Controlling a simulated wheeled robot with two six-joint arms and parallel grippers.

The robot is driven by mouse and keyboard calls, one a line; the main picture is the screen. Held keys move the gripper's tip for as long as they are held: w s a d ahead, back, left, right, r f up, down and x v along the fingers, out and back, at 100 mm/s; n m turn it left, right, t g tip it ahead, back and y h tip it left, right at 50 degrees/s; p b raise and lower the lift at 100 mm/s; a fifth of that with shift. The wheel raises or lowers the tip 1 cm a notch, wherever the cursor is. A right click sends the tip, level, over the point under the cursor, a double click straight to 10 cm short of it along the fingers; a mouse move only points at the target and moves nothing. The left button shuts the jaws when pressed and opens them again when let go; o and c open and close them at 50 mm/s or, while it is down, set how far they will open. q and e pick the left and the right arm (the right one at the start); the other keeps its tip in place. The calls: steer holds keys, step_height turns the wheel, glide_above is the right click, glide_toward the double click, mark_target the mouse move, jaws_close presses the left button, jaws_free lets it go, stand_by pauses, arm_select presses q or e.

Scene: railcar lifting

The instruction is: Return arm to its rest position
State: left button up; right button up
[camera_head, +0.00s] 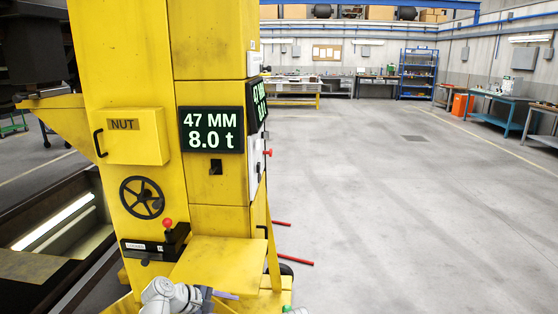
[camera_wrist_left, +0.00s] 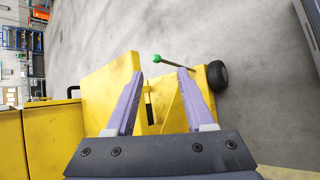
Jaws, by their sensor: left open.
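My left gripper (camera_head: 222,294) shows at the bottom of the head view, low in front of the yellow lifting jack (camera_head: 215,85), beside its yellow shelf (camera_head: 215,260). In the left wrist view its two purple fingers (camera_wrist_left: 160,73) are spread apart with nothing between them. Beyond the fingertips is a lever with a green knob (camera_wrist_left: 157,59), apart from the fingers as far as I can tell. Yellow jack panels (camera_wrist_left: 108,90) lie behind the fingers. My right gripper is not in view.
The jack carries a display (camera_head: 211,130) reading 47 MM and 8.0 t, a NUT box (camera_head: 136,137), a black handwheel (camera_head: 142,198) and a red knob (camera_head: 168,224). A pit (camera_head: 55,230) lies at left. A black wheel (camera_wrist_left: 217,76) stands beside the jack. Open floor (camera_head: 400,220) lies right.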

arm_select(q)
steer(key=s+d+f+m+g+y+b, duration=0.25)
steer(key=s+d+f+m+y, duration=0.2)
steer(key=s+f+m, duration=0.35)
steer(key=s+d+f+m+g+y+b, duration=0.25)
steer(key=s+d+f+m+y, duration=0.2)
steer(key=s+m, duration=0.55)
step_height(320, 180, up, 15)
steer(key=p, duration=1.5)
steer(key=shift+w+a+f+g, duration=0.2)
steer(key=shift+w+a+g, duration=0.15)
steer(key=shift+a+g, duration=0.05)
